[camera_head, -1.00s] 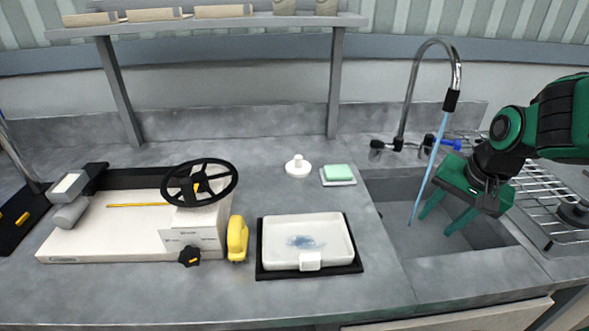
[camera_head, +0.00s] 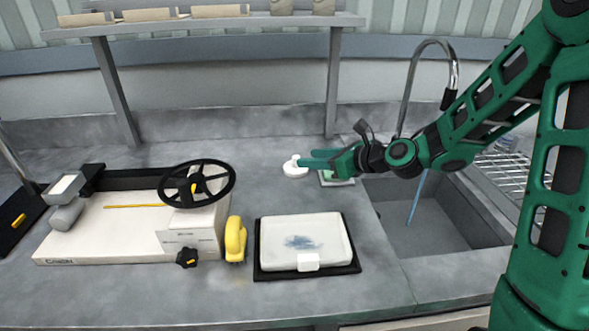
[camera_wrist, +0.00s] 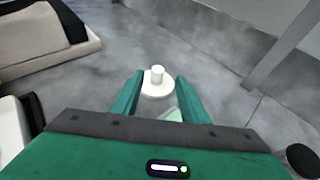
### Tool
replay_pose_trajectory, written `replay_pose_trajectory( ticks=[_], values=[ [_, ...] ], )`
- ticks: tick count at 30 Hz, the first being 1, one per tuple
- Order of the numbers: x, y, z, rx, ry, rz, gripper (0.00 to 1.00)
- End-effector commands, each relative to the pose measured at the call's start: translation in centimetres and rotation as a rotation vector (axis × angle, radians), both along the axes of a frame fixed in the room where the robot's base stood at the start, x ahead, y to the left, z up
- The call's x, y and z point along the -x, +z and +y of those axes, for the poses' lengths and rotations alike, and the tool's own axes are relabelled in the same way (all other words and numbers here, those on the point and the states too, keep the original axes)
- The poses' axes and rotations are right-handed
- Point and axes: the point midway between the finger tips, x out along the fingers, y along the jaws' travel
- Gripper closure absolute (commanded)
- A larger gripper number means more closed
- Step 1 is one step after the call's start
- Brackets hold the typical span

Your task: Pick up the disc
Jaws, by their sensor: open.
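The disc (camera_head: 294,170) is white and round with a small knob on top. It lies flat on the grey counter, left of the green sponge. It also shows in the wrist view (camera_wrist: 157,88), between the ends of my two green fingers. My gripper (camera_head: 308,160) is open and reaches in from the right, with its fingertips at the disc's right side in the head view. In the wrist view my gripper (camera_wrist: 157,90) has one finger on each side of the disc. I cannot tell whether a finger touches it.
A green sponge (camera_head: 332,171) on a pale dish is partly hidden under my gripper. A white tray (camera_head: 329,228) on a black base stands in front. A machine with a black handwheel (camera_head: 197,187) stands left. A sink (camera_head: 438,222) with running water is right. A shelf post (camera_head: 334,85) rises behind.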

Motion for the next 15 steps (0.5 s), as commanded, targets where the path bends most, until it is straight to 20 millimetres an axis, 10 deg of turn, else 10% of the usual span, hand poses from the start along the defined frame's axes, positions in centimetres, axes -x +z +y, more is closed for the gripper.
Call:
replay_pose_trajectory(
  ticks=[15],
  values=[
    [-3.4, -2.1, 4.2, 0.001, 0.008, 0.001, 0.60]
  ],
)
